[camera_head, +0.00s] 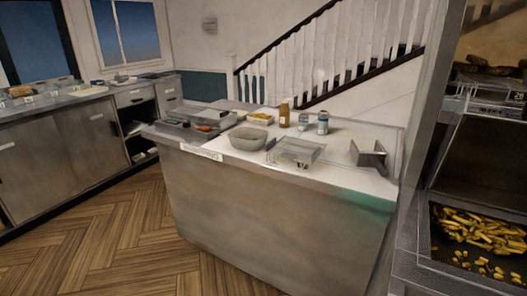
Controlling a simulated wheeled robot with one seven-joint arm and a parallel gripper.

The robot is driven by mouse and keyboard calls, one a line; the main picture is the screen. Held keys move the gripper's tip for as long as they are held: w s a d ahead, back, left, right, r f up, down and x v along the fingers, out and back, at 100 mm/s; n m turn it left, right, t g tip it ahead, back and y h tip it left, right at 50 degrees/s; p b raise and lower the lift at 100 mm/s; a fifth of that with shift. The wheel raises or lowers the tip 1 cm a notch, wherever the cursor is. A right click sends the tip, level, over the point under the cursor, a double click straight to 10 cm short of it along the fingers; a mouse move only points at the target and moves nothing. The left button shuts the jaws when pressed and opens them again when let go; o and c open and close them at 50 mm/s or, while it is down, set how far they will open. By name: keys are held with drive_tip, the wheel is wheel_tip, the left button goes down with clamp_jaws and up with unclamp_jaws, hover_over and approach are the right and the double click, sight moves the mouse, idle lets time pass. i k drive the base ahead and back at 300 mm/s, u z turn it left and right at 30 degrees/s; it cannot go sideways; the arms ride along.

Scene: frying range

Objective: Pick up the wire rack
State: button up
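What looks like the wire rack (295,151) stands on the white top of the steel counter, near its front edge and right of the middle. It is a low, pale, see-through frame, and its fine details are too small to tell. A grey bowl (248,138) is just left of it. My gripper is not in view, and nothing is seen holding the rack.
The steel counter (270,205) also bears a bottle (284,114), two cans (322,123), dark trays and an angled metal stand (368,156). Fries (480,238) lie in a station at right. Cabinets (60,150) line the left. The wooden floor (120,240) between is clear.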

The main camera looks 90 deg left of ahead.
sight(271, 144)
drive_tip(key=z, duration=0.05)
drive_tip(key=k, duration=1.5)
drive_tip(key=u, duration=2.45)
drive_tip(key=i, duration=1.5)
drive_tip(key=z, duration=0.05)
